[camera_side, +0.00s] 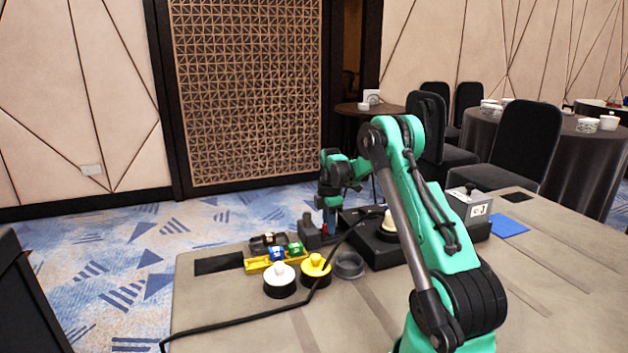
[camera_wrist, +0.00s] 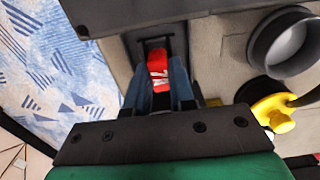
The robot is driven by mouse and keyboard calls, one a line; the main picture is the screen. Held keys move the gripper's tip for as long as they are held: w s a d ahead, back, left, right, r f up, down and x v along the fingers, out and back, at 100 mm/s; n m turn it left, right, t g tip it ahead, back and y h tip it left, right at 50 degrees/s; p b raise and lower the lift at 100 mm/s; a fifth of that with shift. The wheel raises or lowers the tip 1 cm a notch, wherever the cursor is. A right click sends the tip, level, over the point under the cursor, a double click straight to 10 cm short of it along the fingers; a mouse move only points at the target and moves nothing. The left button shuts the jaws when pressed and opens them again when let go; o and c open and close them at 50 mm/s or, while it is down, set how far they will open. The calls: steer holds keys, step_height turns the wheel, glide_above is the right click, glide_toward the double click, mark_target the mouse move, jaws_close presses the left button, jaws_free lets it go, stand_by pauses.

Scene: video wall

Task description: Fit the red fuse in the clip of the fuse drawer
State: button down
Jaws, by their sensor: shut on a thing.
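The red fuse (camera_wrist: 158,68) sits between the two blue fingers of my gripper (camera_wrist: 165,85) in the wrist view. My gripper is shut on it. A dark drawer (camera_wrist: 150,42) with a black clip-like frame lies just beyond the fuse's far end; whether the fuse touches the clip I cannot tell. In the side view my gripper (camera_side: 329,215) points down at the dark fuse drawer (camera_side: 314,238), and a small bit of the red fuse (camera_side: 325,229) shows at its tips. The clip itself is hidden there.
A yellow tray (camera_side: 258,266) with blue and green pieces, a white-topped knob (camera_side: 280,279), a yellow-topped knob (camera_side: 316,268) and a grey ring (camera_side: 349,265) stand close in front. A black cable (camera_side: 250,318) crosses the table. The front right of the table is clear.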

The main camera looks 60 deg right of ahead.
steer(key=shift+f, duration=0.1)
stand_by(0.3)
steer(key=shift+c, duration=2.1)
jaws_free()
steer(key=shift+r, duration=4)
